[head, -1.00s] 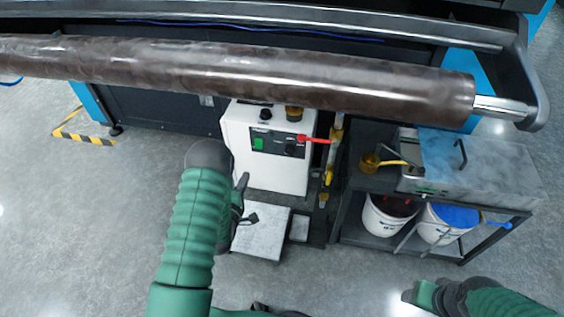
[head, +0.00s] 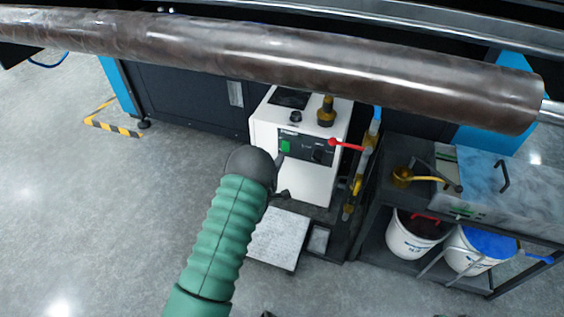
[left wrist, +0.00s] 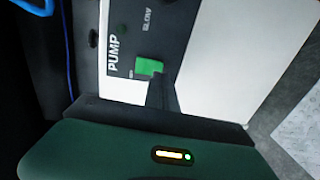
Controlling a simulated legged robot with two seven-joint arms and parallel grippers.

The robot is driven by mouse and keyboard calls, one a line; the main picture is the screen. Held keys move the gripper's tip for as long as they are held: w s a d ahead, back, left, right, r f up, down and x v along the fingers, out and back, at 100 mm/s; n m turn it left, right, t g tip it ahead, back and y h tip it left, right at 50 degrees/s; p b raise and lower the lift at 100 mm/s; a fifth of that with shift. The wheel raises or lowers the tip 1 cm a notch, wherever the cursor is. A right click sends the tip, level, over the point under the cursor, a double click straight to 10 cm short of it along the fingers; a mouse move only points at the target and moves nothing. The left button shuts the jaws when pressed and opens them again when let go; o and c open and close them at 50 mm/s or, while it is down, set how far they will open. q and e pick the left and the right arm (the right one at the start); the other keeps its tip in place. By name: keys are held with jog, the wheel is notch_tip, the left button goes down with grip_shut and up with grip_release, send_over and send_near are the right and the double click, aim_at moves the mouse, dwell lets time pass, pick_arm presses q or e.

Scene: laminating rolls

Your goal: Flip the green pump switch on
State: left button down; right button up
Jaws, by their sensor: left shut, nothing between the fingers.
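The green pump switch (head: 286,146) is on the dark panel of a white box (head: 308,182) under the large roll. In the left wrist view the green switch (left wrist: 149,66) sits beside the printed word PUMP. My left gripper (head: 281,162) is just below and left of the panel in the head view, shut and empty. In the left wrist view its dark fingers (left wrist: 161,92) reach close to the switch's lower edge and overlap its corner; I cannot tell if they touch. The switch's on or off position is unclear. My right gripper is not in view.
A red-handled lever (head: 345,145) and yellow valve parts stand right of the panel. The long brown roll (head: 300,75) hangs above the box. A cart (head: 375,240) with white buckets (head: 412,240) stands at right. Open floor lies at left.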

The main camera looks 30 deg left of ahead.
aim_at(285, 151)
pick_arm(q)
jog(key=b+x, duration=0.1)
jog(key=x, duration=0.2)
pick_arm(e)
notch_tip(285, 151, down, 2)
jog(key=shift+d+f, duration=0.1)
